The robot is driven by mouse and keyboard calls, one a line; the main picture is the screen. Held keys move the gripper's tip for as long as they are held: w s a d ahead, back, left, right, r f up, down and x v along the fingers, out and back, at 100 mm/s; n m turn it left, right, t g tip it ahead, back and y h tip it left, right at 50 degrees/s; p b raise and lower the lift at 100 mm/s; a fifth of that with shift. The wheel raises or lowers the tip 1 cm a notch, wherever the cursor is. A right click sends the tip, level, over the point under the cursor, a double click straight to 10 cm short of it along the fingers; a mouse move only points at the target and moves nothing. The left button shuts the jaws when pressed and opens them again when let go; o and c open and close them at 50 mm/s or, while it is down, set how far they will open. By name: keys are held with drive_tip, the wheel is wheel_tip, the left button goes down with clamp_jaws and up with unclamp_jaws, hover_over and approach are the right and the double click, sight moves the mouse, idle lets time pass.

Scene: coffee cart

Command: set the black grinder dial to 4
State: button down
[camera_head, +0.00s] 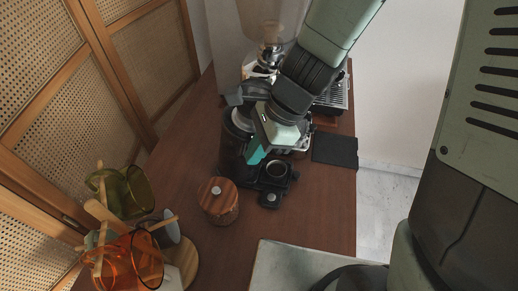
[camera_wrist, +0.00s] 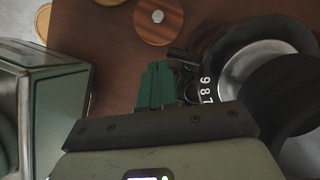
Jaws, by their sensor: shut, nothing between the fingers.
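The black grinder (camera_head: 232,140) stands on the brown counter, partly hidden behind my arm in the head view. In the wrist view its round black body (camera_wrist: 268,45) fills the right side, around a pale metal bowl. White numbers 9, 8 and 7 show on the black dial (camera_wrist: 206,90) at its left edge. The rest of the dial scale is hidden, and I see no pointer mark. My gripper (camera_wrist: 157,82) has teal fingers shut together and empty, just left of the numbers. I cannot tell if they touch the dial. In the head view the gripper (camera_head: 256,154) is beside the grinder.
A wooden canister (camera_head: 218,204) with a metal knob stands in front of the grinder. A small dark cup (camera_head: 276,170) is at the grinder's foot. An espresso machine (camera_head: 334,98) and dark mat (camera_head: 335,150) are behind right. Orange (camera_head: 122,265) and green glasses (camera_head: 138,192) stand front left.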

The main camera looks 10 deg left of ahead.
idle(0.4)
drive_tip(key=s+d+r+n+t+h, duration=0.2)
drive_tip(key=d+r+n+t, duration=0.2)
drive_tip(key=d+r, duration=0.6)
drive_tip(key=s+d+r+n+t+h, duration=0.2)
drive_tip(key=d+r+n, duration=0.6)
drive_tip(key=r, duration=0.5)
drive_tip(key=shift+s+d+n+t, duration=0.3)
drive_tip(key=shift+s+d+t, duration=0.45)
drive_tip(key=shift+d+t, duration=0.2)
idle(0.4)
